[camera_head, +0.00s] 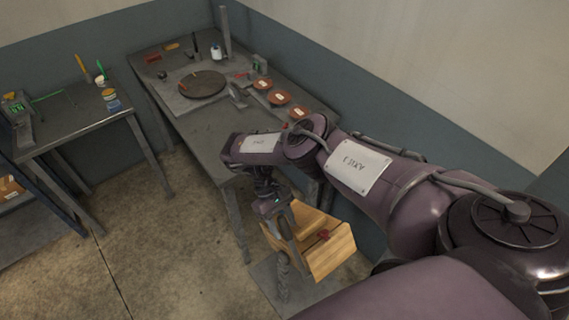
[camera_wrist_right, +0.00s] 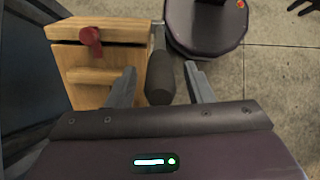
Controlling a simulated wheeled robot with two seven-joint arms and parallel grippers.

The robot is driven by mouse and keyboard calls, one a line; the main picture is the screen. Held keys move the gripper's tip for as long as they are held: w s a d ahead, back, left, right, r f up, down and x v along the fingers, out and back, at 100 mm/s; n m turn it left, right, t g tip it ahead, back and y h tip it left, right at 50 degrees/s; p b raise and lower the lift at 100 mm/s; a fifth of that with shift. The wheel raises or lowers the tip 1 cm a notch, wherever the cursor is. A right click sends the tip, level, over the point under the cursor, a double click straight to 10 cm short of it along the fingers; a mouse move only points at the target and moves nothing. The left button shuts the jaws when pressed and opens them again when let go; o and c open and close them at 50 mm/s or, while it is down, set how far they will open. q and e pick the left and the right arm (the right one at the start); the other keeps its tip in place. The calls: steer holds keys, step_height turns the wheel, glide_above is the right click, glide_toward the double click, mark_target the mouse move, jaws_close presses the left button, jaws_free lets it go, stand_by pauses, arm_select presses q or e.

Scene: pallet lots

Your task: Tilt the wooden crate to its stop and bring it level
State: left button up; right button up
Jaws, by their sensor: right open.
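The wooden crate (camera_head: 332,254) is below my right arm in the head view, beside the long bench. It also fills the upper left of the right wrist view (camera_wrist_right: 112,90). A red knob (camera_wrist_right: 90,37) is on its face. A dark upright handle (camera_wrist_right: 160,78) stands beside the crate. My right gripper (camera_head: 284,228) is open, with its two fingers (camera_wrist_right: 159,70) on either side of the handle and gaps showing. The gripper hides part of the crate in the head view.
A long grey bench (camera_head: 205,127) with a round dark plate (camera_head: 202,84) and several brown discs stands behind the crate. A smaller table (camera_head: 75,128) is at left. The concrete floor (camera_head: 165,245) between is clear. Walls close off the back and right.

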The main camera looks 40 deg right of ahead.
steer(key=b+v, duration=0.2)
steer(key=v, duration=0.4)
steer(key=shift+w, duration=0.1)
stand_by(2.5)
